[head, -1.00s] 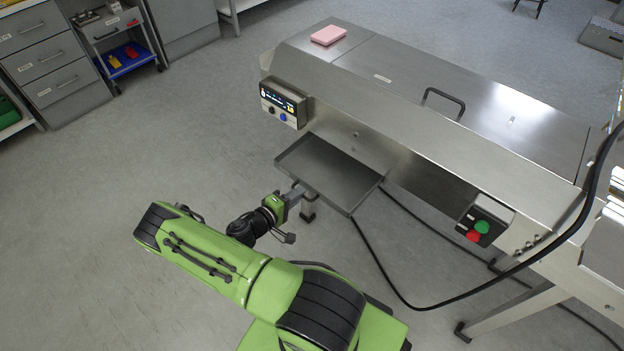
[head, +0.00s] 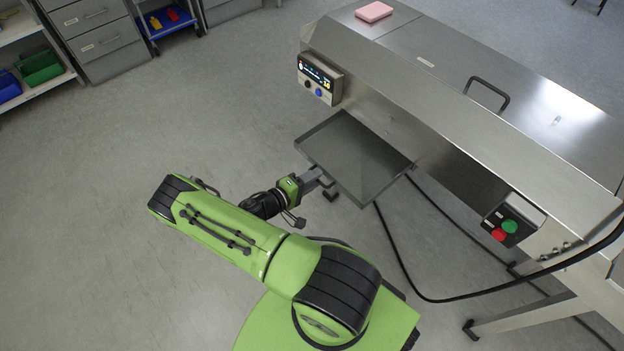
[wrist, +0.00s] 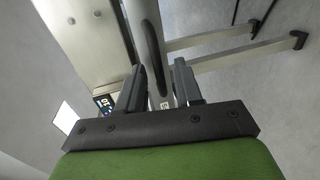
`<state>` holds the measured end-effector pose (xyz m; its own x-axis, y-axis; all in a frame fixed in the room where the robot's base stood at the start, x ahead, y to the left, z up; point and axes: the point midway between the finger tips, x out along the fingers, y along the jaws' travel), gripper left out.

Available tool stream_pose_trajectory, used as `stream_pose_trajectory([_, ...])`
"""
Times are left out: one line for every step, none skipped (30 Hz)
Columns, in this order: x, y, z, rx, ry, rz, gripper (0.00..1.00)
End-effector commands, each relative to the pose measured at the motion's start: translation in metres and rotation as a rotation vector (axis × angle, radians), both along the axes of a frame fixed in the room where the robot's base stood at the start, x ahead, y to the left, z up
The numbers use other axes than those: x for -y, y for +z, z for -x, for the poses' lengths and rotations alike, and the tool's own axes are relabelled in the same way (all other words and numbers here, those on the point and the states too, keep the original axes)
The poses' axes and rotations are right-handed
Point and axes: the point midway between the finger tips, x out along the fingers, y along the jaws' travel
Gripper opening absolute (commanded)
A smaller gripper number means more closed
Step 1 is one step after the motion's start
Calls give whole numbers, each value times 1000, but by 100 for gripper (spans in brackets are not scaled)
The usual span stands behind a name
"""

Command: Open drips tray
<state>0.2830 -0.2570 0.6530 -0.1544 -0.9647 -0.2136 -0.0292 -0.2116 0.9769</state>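The drip tray (head: 358,160) is a shallow dark grey metal pan. It sticks out from the near side of the flow wrapper (head: 430,110), below its control panel, and is partly drawn out. My gripper (head: 318,181) is at the tray's front edge in the head view. In the wrist view my gripper's two fingers (wrist: 160,82) stand on either side of the tray's front (wrist: 143,18), with its dark handle (wrist: 152,50) between them.
The control panel (head: 320,80) is above the tray's left side. A box with red and green buttons (head: 512,220) is on the right, with a black cable (head: 405,270) running below. A pink block (head: 374,12) lies on top of the machine. The floor to the left is clear.

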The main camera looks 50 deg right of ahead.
Motion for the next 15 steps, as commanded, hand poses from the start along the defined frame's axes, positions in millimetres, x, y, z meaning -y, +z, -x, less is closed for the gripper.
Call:
stream_pose_trajectory([0, 0, 0, 0, 0, 0, 35])
stream_pose_trajectory([0, 0, 0, 0, 0, 0, 35])
stream_pose_trajectory([0, 0, 0, 0, 0, 1, 35])
stream_pose_trajectory([0, 0, 0, 0, 1, 1, 35])
stream_pose_trajectory([-1, 1, -1, 0, 1, 0, 35])
stream_pose_trajectory([-4, 1, -1, 0, 2, 0, 35])
stream_pose_trajectory([-7, 2, -2, 1, 2, -1, 35])
stream_pose_trajectory([-12, 4, -3, 1, 3, -1, 35])
stream_pose_trajectory([-20, 6, -5, 1, 5, -1, 35])
stream_pose_trajectory([-27, 8, -6, 1, 6, -1, 35])
stream_pose_trajectory([-35, 9, -7, 2, 7, -2, 35])
stream_pose_trajectory([-47, 12, -9, 2, 8, -2, 35])
stream_pose_trajectory([-55, 14, -10, 2, 8, -2, 35])
stream_pose_trajectory([-64, 16, -12, 3, 7, -2, 35])
stream_pose_trajectory([-75, 18, -14, 3, 7, -3, 35])
